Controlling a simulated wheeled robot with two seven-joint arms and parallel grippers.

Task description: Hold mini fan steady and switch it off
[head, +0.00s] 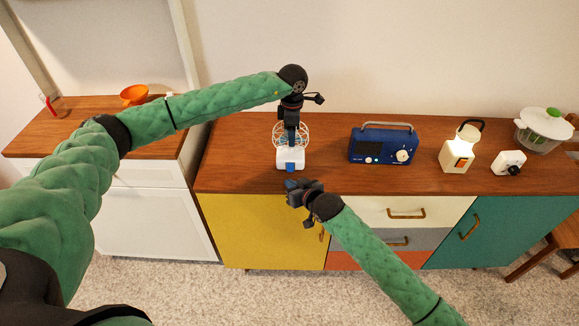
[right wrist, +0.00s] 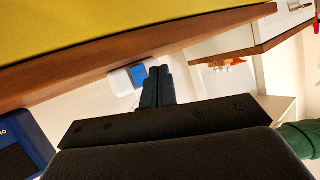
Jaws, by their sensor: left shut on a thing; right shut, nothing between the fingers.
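The mini fan (head: 290,158) stands on the wooden sideboard top, with a white base, a round wire cage and a blue switch on its front. The fan's white base and blue switch also show in the right wrist view (right wrist: 137,76). My left gripper (head: 290,136) reaches down from above and is shut on the fan, hiding much of its cage. My right gripper (head: 291,186) is shut and empty just in front of the base, near the sideboard's front edge. Its closed fingertips (right wrist: 159,72) appear close to the switch; I cannot tell whether they touch it.
On the sideboard (head: 338,181), a blue radio (head: 382,146) stands right of the fan. A lit lantern (head: 460,150), a small white device (head: 508,162) and a salad spinner (head: 543,130) stand farther right.

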